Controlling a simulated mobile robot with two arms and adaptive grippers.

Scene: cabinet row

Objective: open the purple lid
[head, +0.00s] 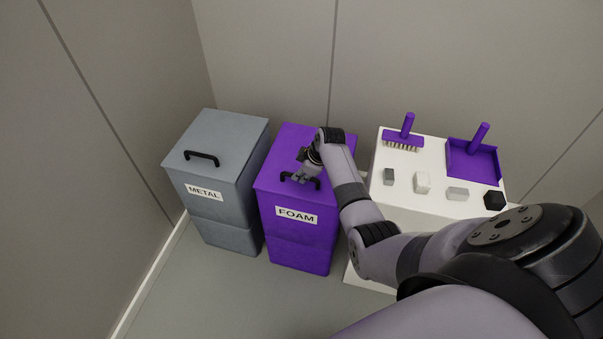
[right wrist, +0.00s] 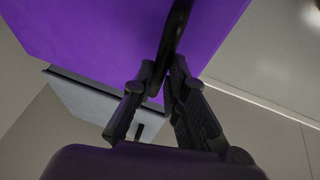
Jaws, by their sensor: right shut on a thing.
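The purple lid (head: 284,150) tops the purple bin labelled FOAM (head: 297,234) in the head view, and it looks closed. A black handle (head: 314,184) stands on the lid near its front edge. My right gripper (head: 298,178) is at this handle, and my arm hides part of the lid. In the right wrist view the fingers of my right gripper (right wrist: 167,82) are closed around the dark handle bar (right wrist: 172,40), with the purple lid (right wrist: 90,35) behind. My left gripper is not in view.
A grey bin labelled METAL (head: 217,183) with a black handle stands left of the purple bin. To the right, a white table (head: 405,180) holds a purple brush (head: 404,138), a purple dustpan (head: 473,162) and several small blocks. Grey walls close off the back and left.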

